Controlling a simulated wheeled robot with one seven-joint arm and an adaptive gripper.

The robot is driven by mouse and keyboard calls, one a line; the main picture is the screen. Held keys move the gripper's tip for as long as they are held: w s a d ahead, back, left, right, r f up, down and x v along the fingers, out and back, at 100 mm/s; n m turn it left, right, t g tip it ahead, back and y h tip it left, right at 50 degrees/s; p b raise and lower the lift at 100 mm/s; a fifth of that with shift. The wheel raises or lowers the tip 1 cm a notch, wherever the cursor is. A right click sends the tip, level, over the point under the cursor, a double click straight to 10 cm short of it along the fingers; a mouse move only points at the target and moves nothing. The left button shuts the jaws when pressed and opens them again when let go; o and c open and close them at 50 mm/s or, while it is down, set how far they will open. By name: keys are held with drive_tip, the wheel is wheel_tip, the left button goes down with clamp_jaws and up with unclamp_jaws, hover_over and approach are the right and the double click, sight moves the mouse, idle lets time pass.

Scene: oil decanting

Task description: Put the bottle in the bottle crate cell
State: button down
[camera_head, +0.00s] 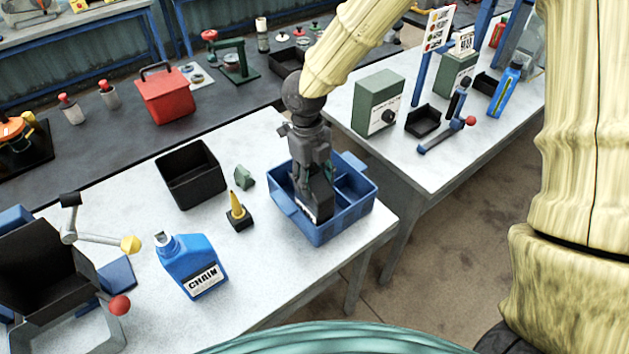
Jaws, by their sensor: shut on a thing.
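My gripper (316,188) points down into the blue bottle crate (319,233) near the front right corner of the white table. It is shut on a dark bottle (318,206), which shows a pale patch low on its side. The bottle is inside the crate's walls, in the left part of the crate. My gripper and the crate wall hide much of it. I cannot tell whether its base touches the crate floor. A divider (343,200) shows to the right of the bottle, and the right part of the crate looks empty.
A black bin (190,175), a small green block (244,177) and a yellow funnel-shaped thing (237,207) on a dark base stand left of the crate. A blue jug labelled CHAIN (193,266) stands front left. A second table (440,170) is at the right, across a gap.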

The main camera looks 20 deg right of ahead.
drive_tip(key=shift+f, duration=0.75)
drive_tip(key=c, duration=0.6)
unclamp_jaws()
drive_tip(key=shift+c, duration=0.2)
drive_tip(key=r, duration=0.4)
drive_tip(key=w+r+b, duration=0.1)
drive_tip(key=r, duration=0.3)
drive_tip(key=r+b, duration=0.1)
drive_tip(key=r, duration=0.3)
drive_tip(key=shift+w+a, duration=0.15)
drive_tip(key=shift+a, duration=0.1)
drive_tip(key=shift+d, duration=0.1)
